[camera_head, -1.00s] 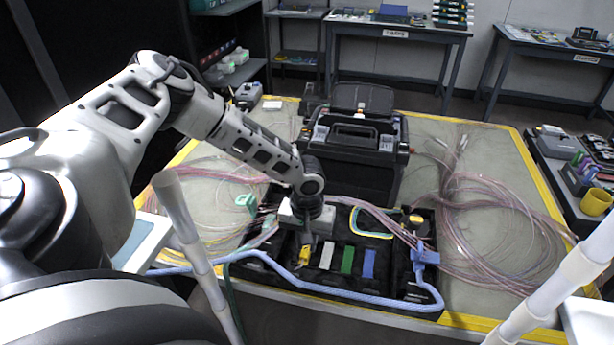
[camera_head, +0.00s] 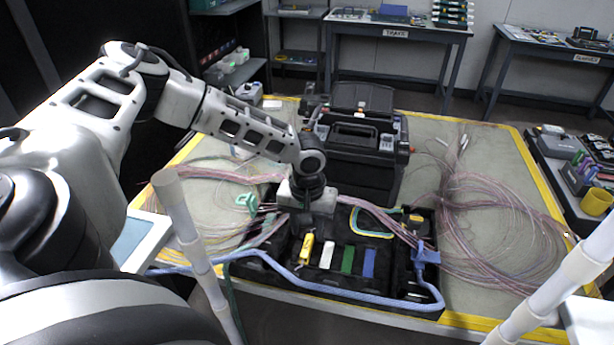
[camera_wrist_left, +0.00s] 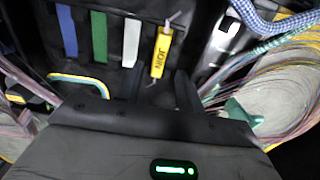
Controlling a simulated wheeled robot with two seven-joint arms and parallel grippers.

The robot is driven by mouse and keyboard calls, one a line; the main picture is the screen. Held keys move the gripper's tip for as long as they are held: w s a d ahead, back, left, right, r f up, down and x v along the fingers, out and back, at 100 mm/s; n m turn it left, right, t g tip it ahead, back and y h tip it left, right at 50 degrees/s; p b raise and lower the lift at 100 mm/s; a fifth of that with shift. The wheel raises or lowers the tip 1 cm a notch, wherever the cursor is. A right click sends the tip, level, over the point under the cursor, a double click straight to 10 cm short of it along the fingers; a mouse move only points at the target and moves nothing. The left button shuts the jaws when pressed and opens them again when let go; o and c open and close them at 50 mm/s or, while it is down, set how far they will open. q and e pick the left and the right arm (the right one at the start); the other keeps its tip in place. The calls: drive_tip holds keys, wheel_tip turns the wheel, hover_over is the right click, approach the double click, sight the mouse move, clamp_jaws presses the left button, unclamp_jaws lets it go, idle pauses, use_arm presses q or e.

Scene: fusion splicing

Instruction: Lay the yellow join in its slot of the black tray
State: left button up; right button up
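The yellow join (camera_head: 307,248), marked JOIN, lies at the left end of a row of coloured strips in the black tray (camera_head: 400,303). It also shows in the left wrist view (camera_wrist_left: 161,53), slightly tilted, with a thin fibre end at its top. I cannot tell whether it is fully down in its slot. My left gripper (camera_head: 306,212) is above the tray, behind the join. In the left wrist view, its two dark fingers (camera_wrist_left: 160,88) are apart with nothing between them, and the join lies beyond their tips. My right gripper is not in view.
White (camera_head: 327,255), green (camera_head: 348,260) and blue (camera_head: 369,263) strips lie right of the join. A blue braided cable (camera_head: 330,287) runs along the tray's front. A black case (camera_head: 355,165) stands behind. Loose pink fibres (camera_head: 490,215) spread over the mat at right.

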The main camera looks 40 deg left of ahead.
sight(307, 245)
use_arm(q)
wheel_tip(307, 245, up, 7)
drive_tip(key=shift+r, duration=0.15)
idle(0.4)
wheel_tip(307, 245, down, 13)
drive_tip(key=shift+r, duration=0.2)
wheel_tip(307, 245, up, 2)
drive_tip(key=shift+r, duration=0.25)
drive_tip(key=shift+d+r, duration=0.2)
drive_tip(key=shift+r, duration=0.55)
